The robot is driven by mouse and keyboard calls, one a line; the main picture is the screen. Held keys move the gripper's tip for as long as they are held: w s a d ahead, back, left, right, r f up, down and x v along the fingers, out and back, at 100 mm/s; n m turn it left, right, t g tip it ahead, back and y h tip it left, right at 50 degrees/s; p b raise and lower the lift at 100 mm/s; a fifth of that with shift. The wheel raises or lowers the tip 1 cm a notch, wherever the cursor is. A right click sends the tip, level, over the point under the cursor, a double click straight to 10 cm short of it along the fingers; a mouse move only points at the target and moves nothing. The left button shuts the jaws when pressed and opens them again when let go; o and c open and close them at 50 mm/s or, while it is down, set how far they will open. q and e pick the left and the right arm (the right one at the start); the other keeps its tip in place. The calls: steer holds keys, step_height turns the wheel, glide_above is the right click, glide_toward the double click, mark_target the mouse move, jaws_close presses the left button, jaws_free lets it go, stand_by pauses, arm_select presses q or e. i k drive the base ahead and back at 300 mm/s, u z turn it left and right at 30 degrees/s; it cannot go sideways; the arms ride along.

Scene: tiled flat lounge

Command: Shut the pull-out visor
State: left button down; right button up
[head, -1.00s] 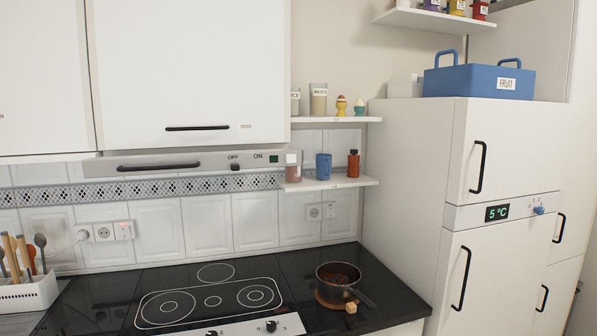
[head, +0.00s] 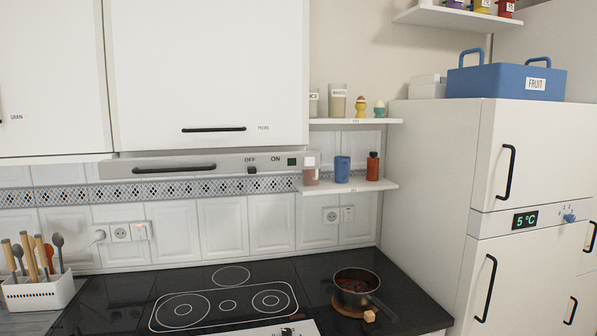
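The pull-out visor (head: 222,167) is a light grey panel with a long black handle (head: 174,168), below the white wall cabinet (head: 210,75) and above the hob. It carries an OFF/ON slider and a small dark green indicator. From this angle I cannot tell how far it stands out. Neither of my grippers shows in the head view.
The black hob (head: 228,304) lies below the visor, with a pot (head: 357,291) at its right. A utensil holder (head: 38,292) stands at the left. Small shelves (head: 350,187) with jars and cups hang right of the visor, beside the tall fridge (head: 440,190).

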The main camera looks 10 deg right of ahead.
mark_target(194, 165)
steer(key=i, duration=0.85)
steer(key=u, duration=0.05)
